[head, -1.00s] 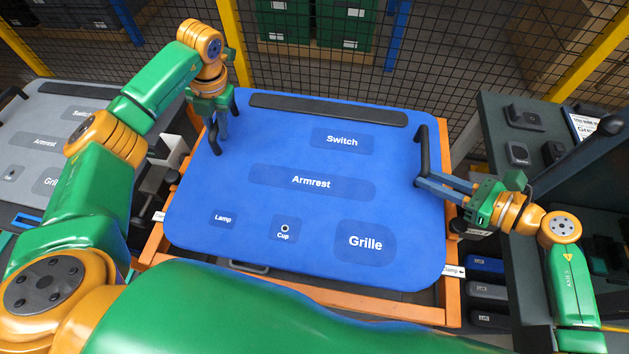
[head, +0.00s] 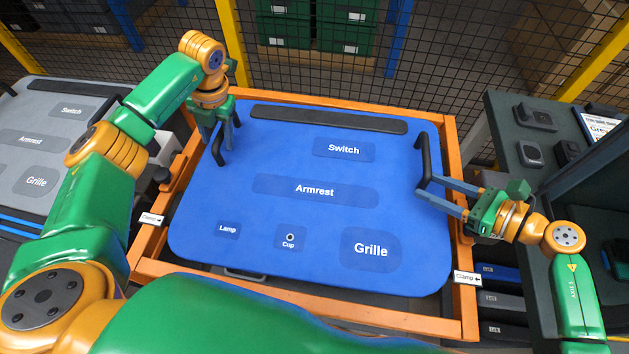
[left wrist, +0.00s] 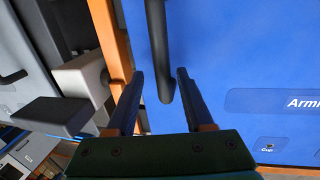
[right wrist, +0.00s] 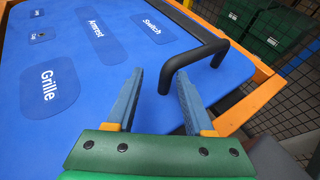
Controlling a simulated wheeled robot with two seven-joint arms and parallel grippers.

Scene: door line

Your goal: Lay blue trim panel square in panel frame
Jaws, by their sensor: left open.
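The blue trim panel (head: 270,220) lies inside the orange panel frame (head: 462,225), its sides roughly parallel to the rails. A wider gap shows at the front rail than at the back; I cannot tell whether it is fully seated. My left gripper (head: 220,137) is open, its fingers on either side of the panel's left black handle (left wrist: 157,45). My right gripper (head: 424,187) is open at the right black handle (right wrist: 190,60), whose near end shows between the fingers. Neither gripper visibly pinches its handle.
Labels reading "Clamp" stand at the frame's left (head: 152,219) and right (head: 467,278) sides. A grey panel (head: 45,150) lies on the left. A dark bench (head: 520,180) with small parts stands at the right. A mesh fence (head: 480,60) runs behind.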

